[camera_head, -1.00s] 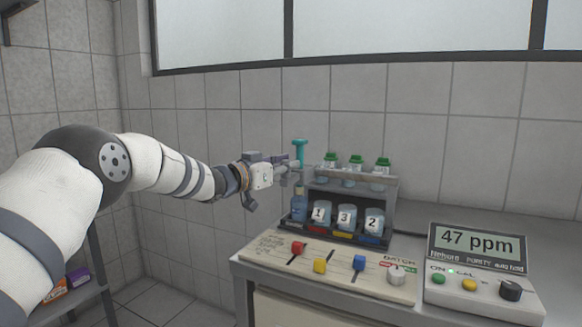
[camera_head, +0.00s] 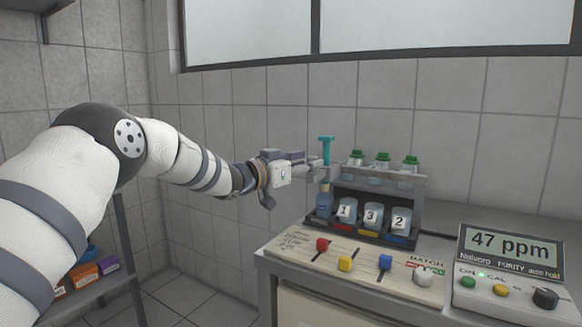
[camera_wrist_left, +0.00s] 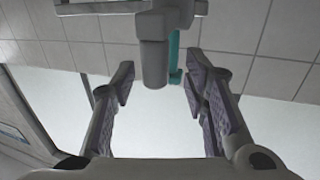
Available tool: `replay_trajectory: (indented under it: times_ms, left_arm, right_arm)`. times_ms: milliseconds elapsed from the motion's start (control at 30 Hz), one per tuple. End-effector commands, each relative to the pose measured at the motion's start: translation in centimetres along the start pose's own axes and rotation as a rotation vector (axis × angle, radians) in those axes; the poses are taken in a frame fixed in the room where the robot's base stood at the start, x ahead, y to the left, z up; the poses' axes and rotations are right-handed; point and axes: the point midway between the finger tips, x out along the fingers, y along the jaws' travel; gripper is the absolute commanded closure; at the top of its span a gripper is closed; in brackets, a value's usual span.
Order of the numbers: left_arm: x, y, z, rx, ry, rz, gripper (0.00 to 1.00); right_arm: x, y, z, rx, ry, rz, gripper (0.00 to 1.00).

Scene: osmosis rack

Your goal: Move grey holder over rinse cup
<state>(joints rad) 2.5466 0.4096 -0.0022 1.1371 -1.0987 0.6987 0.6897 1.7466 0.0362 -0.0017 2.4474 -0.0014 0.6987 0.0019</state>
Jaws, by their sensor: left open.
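The grey holder (camera_wrist_left: 153,50) shows in the left wrist view as a grey cylinder, with a teal rod (camera_wrist_left: 175,60) beside it. In the head view the teal T-shaped piece (camera_head: 326,150) stands upright at the rack's left end. My left gripper (camera_head: 306,165) is open just left of it. In the left wrist view its two fingers (camera_wrist_left: 160,77) stand on either side of the holder, with gaps visible. Cups labelled 1 (camera_head: 346,210), 3 (camera_head: 373,215) and 2 (camera_head: 400,221) sit in the rack; I cannot tell which cup is the rinse cup. My right gripper is not in view.
A dark rack (camera_head: 417,205) holds several cups, with green-capped vials (camera_head: 383,159) above. A blue bottle (camera_head: 323,199) stands at its left. A slider panel (camera_head: 300,243) and a meter reading 47 ppm (camera_head: 509,246) are in front. A tiled wall (camera_head: 450,140) stands behind.

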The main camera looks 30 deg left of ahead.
Motion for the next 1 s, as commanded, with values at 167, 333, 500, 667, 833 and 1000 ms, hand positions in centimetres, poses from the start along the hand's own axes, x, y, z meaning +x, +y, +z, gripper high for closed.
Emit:
replay_trajectory:
  times_ms: [167, 333, 500, 667, 833, 1000]
  left_arm:
    - [-4.8, -0.1, -0.2, -0.004, 0.002, -0.002, 0.59]
    - [-8.5, -0.1, -0.1, -0.001, 0.002, -0.003, 0.59]
    - [-10.0, -0.1, 0.0, 0.0, 0.001, -0.003, 0.59]
    - [-10.1, -0.1, 0.0, 0.0, 0.0, -0.003, 0.59]
    - [-10.0, -0.1, 0.0, 0.001, 0.0, -0.003, 0.59]
    - [-10.0, -0.1, 0.0, 0.001, 0.0, -0.003, 0.59]
  right_arm:
    - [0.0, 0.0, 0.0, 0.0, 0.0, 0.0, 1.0]
    - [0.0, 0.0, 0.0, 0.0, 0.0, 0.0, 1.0]
    - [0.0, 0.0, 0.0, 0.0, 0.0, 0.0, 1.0]
    - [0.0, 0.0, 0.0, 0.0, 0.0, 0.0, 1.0]
    - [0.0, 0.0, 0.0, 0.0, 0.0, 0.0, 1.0]
    - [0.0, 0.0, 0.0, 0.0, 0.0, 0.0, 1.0]
